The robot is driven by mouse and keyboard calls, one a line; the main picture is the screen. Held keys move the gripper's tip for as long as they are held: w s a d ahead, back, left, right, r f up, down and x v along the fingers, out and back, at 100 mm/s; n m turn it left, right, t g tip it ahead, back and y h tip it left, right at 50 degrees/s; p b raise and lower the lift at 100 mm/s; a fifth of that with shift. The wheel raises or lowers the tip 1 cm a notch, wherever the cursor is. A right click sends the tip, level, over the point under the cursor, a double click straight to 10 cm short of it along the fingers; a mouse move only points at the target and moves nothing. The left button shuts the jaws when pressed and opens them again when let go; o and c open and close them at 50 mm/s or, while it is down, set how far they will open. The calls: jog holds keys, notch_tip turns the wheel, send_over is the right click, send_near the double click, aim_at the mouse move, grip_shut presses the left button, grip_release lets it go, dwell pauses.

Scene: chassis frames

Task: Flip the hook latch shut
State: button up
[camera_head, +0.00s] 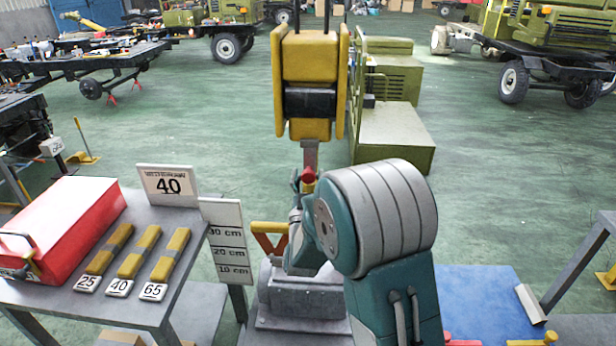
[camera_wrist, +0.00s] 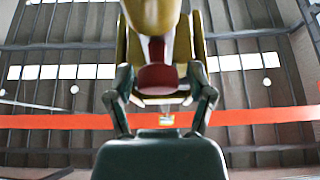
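A yellow hook block (camera_head: 310,65) with a black band hangs upright in the centre of the head view. A grey shank (camera_head: 309,154) comes down from it to a small red part (camera_head: 307,176), which may be the latch. In the wrist view, looking up, a red part (camera_wrist: 160,80) shows below the yellow body (camera_wrist: 153,12). My gripper (camera_wrist: 160,80) has its two dark green fingers apart, on either side of the red part; contact cannot be told. In the head view my arm hides most of the gripper and the hook's lower part.
A blue surface (camera_head: 490,305) is at right.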

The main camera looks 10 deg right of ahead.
dwell(0.3)
jog(key=v, duration=1.2)
jog(key=shift+f, duration=0.15)
jog(key=shift+w, duration=0.1)
